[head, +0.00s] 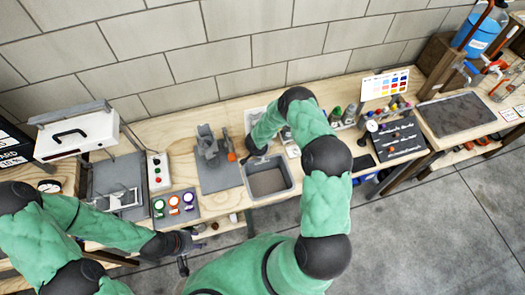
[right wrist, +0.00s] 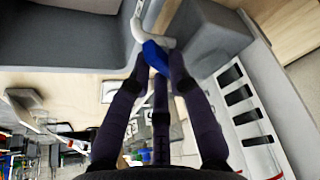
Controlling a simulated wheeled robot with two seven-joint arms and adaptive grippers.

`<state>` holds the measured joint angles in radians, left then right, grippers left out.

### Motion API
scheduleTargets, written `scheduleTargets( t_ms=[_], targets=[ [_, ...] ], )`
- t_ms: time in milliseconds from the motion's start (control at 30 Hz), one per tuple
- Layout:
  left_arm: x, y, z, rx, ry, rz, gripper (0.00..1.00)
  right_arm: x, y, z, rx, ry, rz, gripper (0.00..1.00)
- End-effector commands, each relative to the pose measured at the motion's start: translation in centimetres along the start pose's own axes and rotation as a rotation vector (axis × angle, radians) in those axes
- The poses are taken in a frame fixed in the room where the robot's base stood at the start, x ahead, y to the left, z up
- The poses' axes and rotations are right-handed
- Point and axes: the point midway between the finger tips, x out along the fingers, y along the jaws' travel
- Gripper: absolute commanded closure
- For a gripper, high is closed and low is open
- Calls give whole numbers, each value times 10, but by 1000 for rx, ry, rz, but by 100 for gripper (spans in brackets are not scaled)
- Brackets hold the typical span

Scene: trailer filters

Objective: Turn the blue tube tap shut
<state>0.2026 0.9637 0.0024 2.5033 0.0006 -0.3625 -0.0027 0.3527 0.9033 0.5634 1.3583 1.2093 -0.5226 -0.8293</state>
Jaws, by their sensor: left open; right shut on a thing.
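The blue tube tap (right wrist: 155,56) shows in the right wrist view, fixed on a pale curved tube (right wrist: 140,32) beside a grey basin wall. My right gripper (right wrist: 158,68) is shut on the tap, its dark fingers on both sides of the blue part. In the head view my right arm bends over the sink (head: 270,181), and the tap is not clearly visible there. My left gripper (head: 189,248) is open and empty in front of the bench's front edge, low in the head view.
A grey device with an orange part (head: 232,157) stands left of the sink. A panel with several coloured rings (head: 175,203) and a white button box (head: 157,170) are further left. A blue jug (head: 478,33) stands at the far right.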

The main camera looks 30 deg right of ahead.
Motion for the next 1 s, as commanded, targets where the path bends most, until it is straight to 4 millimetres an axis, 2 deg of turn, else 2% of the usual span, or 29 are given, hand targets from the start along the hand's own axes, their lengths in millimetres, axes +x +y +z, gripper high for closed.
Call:
scheduleTargets(
  t_ms=[600, 1000],
  targets=[
    [9, -3, 0, 0, 0, 0, 54, 1, -5, 1, 538, 2, 221, 100],
    [21, -7, -1, 0, 0, 0, 54, 1, -6, 1, 797, 2, 328, 100]
  ],
)
